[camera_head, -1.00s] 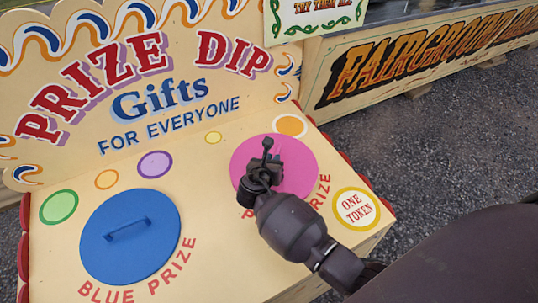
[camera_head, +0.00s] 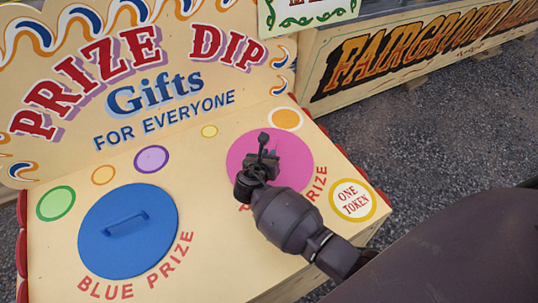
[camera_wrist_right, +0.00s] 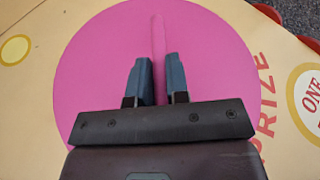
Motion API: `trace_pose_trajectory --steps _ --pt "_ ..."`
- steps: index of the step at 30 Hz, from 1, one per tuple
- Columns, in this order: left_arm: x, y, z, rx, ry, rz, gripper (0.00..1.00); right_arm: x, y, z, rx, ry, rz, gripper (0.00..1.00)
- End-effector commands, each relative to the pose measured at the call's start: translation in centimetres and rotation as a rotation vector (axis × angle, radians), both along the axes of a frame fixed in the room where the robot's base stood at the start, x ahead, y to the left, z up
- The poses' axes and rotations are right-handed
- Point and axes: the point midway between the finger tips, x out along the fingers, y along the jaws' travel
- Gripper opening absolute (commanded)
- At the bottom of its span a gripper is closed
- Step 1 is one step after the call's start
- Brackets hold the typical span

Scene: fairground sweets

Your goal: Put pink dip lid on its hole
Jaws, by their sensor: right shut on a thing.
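The pink dip lid (camera_head: 296,158) is a flat pink disc on the right part of the cream stall top. In the right wrist view the pink lid (camera_wrist_right: 95,60) fills the middle, with its raised pink handle running between my fingers. My right gripper (camera_head: 260,164) is over the lid's middle; in the wrist view the right gripper (camera_wrist_right: 156,75) is shut on the handle. The lid looks level, covering the place above the red "PRIZE" lettering. No hole shows, and I cannot tell if the lid is seated or slightly raised. My left gripper is out of view.
The blue lid (camera_head: 105,250) with its handle lies to the left on the stall top (camera_head: 215,245). Coloured spots and a "ONE TOKEN" circle (camera_head: 353,200) are on the surface. The upright "PRIZE DIP" board (camera_head: 180,110) stands behind. Grey ground is at right.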

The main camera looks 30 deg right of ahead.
Motion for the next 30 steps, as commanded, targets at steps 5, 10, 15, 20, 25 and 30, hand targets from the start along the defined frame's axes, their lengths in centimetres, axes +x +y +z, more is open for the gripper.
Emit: trace_pose_trajectory --steps 5,10,15,20,25,30 --pt "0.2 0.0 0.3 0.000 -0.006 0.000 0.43 0.0 0.1 0.2 -0.001 -0.004 0.001 0.00" --pt "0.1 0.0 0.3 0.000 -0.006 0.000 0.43 0.0 0.0 0.1 -0.001 -0.002 0.001 0.00" --pt "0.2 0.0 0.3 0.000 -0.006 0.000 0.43 0.0 0.0 0.0 -0.001 -0.002 0.000 0.00" --pt "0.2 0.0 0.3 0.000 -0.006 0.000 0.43 0.0 0.0 -0.2 -0.001 -0.002 0.000 0.00" --pt "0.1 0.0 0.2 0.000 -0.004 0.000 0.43 0.0 0.0 -0.5 -0.001 -0.001 0.000 0.00" --pt "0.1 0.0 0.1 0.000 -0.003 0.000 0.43 0.0 0.0 -0.7 -0.001 -0.001 0.001 0.00"
